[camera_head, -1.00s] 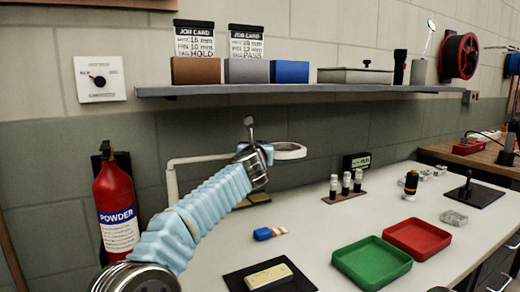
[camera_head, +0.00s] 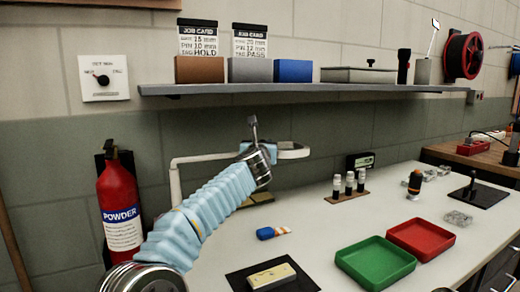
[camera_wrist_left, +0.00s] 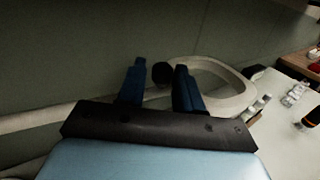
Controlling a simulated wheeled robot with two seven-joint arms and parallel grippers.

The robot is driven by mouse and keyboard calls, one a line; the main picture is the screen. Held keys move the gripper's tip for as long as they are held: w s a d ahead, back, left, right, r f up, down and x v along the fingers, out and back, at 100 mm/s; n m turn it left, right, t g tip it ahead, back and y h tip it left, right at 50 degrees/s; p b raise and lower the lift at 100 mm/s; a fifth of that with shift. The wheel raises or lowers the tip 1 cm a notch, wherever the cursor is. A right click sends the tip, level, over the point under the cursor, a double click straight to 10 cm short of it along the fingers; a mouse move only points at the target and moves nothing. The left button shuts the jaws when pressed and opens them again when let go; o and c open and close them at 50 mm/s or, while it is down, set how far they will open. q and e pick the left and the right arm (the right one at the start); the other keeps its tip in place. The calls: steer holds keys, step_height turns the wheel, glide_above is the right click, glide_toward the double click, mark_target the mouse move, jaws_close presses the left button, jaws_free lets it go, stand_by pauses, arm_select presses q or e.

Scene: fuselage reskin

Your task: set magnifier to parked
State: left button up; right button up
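The magnifier (camera_head: 293,151) is a pale ring on a white jointed arm that stands at the back of the bench against the wall. Its ring and arm also show in the left wrist view (camera_wrist_left: 238,88). My left gripper (camera_wrist_left: 160,88) is at the magnifier, with its two dark blue fingers apart. A dark round knob (camera_wrist_left: 162,73) shows between the fingers, closer to the right one; I cannot tell whether they touch. In the head view my left arm covers part of the magnifier's arm. My right gripper is not in view.
A shelf (camera_head: 300,89) with boxes and job cards runs above. A fire extinguisher (camera_head: 119,208) is at the left.

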arm_select(q)
steer(key=s+b, duration=0.6)
steer(key=s, duration=0.7)
steer(key=shift+s+a+b, duration=0.25)
steer(key=shift+s+b, duration=0.1)
